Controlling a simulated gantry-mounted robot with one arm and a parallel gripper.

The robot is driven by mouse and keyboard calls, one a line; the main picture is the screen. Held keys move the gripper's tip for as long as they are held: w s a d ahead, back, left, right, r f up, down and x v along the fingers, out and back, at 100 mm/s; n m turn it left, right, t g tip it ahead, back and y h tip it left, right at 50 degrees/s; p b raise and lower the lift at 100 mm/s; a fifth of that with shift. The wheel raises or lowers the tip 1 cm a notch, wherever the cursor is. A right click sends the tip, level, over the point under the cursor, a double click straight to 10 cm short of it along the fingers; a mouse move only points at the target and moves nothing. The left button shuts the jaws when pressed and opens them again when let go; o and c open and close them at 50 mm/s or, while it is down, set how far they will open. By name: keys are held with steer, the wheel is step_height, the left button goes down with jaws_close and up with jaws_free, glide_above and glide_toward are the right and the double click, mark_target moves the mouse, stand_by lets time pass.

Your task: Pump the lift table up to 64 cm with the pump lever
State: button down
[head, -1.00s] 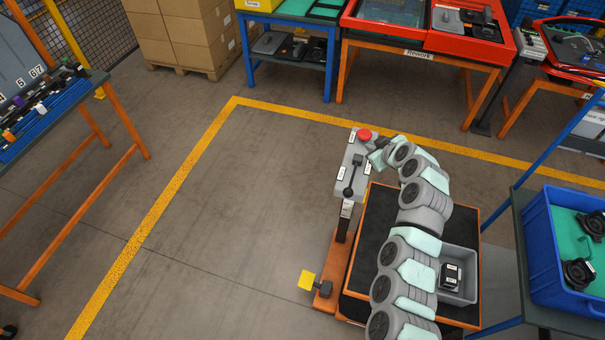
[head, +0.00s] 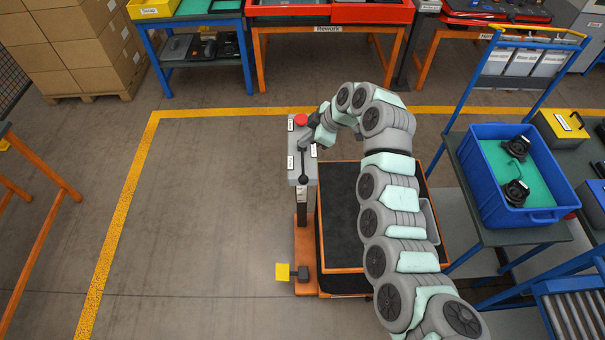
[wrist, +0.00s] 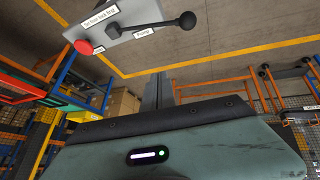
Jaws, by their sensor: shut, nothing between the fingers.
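The lift table (head: 337,238) has a black top with an orange rim, low over the floor. A grey control panel (head: 293,168) stands on a post at its left. The panel has a red button (head: 301,120) and the black-knobbed pump lever (head: 301,181), whose knob points toward the bottom of the picture. The wrist view shows the lever (wrist: 187,20) and red button (wrist: 84,47) at the top. My gripper (head: 308,142) is shut and empty at the panel's upper right, near the lever's pivot end; contact cannot be told. Its dark fingers (wrist: 158,90) show in the wrist view.
A yellow pedal (head: 283,271) sits at the base of the post. A blue bin (head: 512,205) stands on a bench at right. A grey bin (head: 430,220) on the lift table is mostly hidden by my arm.

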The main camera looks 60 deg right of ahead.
steer(key=f, duration=0.2)
steer(key=a+f, duration=0.1)
steer(key=f, duration=0.1)
steer(key=a+f, duration=0.1)
steer(key=f, duration=0.1)
steer(key=shift+s+f, duration=0.25)
steer(key=shift+s, duration=0.15)
steer(key=shift+s+a+f, duration=0.2)
steer(key=shift+a+f, duration=0.1)
steer(key=shift+f, duration=0.35)
steer(key=shift+f+b, duration=0.2)
steer(key=shift+b, duration=0.1)
stand_by(1.0)
steer(key=shift+s+a+f+b, duration=0.1)
steer(key=shift+a+f+b, duration=0.1)
steer(key=shift+b, duration=0.1)
